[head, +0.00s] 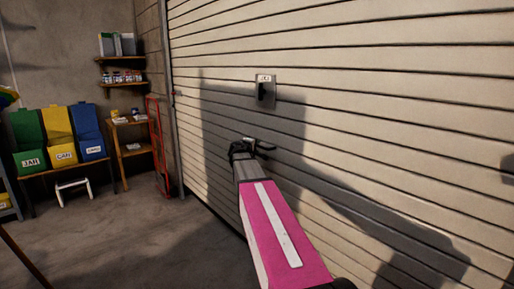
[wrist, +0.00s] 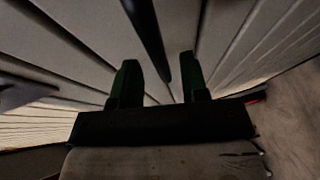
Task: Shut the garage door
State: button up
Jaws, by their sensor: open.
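The garage door (head: 370,60) is a large pale slatted surface filling the right of the head view. A small plate with a dark lever or slot (head: 265,92) is mounted on it. My gripper (head: 262,146) is close to the slats, below that plate. In the wrist view my gripper (wrist: 158,72) is open, its two dark fingers apart and pointing toward the slats. A dark bar (wrist: 148,35) runs from the top edge down to between the fingers. I cannot tell whether it is a handle or whether the fingers touch it. My arm hides part of the door's lower portion.
Green, yellow and blue bins (head: 60,138) stand on a bench at the left. A wooden shelf unit (head: 130,140) and a red folded frame (head: 157,140) are in the corner by the door's left edge. The concrete floor (head: 130,240) between is mostly clear.

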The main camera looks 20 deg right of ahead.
jog(key=shift+x, duration=1.35)
jog(key=shift+s, duration=0.1)
jog(key=shift+c, duration=0.3)
grip_shut()
notch_tip(320, 180, down, 13)
jog(key=shift+o, duration=0.3)
grip_release()
jog(key=shift+r, duration=0.1)
jog(key=shift+s, duration=0.1)
